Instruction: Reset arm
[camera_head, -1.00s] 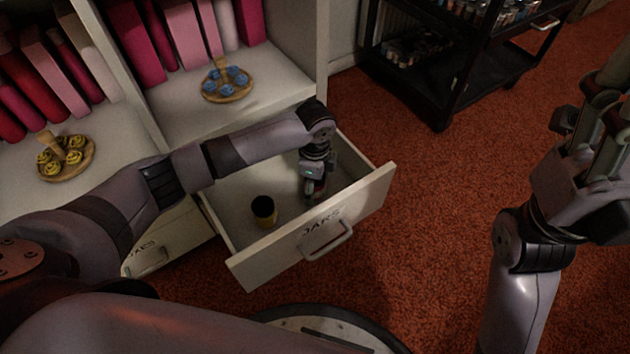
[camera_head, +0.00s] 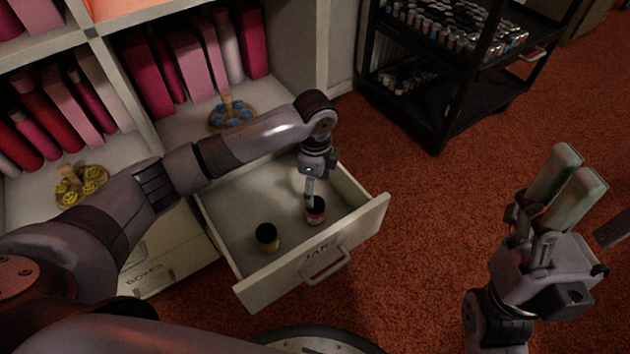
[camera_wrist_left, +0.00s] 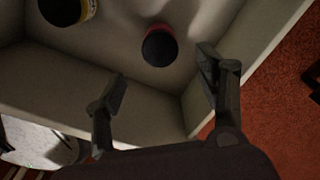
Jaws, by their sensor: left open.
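My left gripper (camera_head: 310,195) hangs over the open drawer (camera_head: 235,195), labelled JARS. In the left wrist view its fingers (camera_wrist_left: 165,85) are spread wide with nothing between them. A dark-topped jar with a red band (camera_head: 315,215) stands in the drawer just below the left gripper; it also shows in the wrist view (camera_wrist_left: 160,48), beyond the fingertips. A dark-topped jar with a yellow band (camera_head: 267,240) stands to its left. My right gripper (camera_head: 570,180) is raised at the right with its fingers upward; their gap is unclear from this angle.
The drawer juts out from a white shelf unit with pink and red books. A tray of blue pieces (camera_head: 232,120) and a tray of yellow pieces (camera_head: 80,187) sit on its shelves. A black cart (camera_head: 440,125) stands at the back. Red carpet is clear at right.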

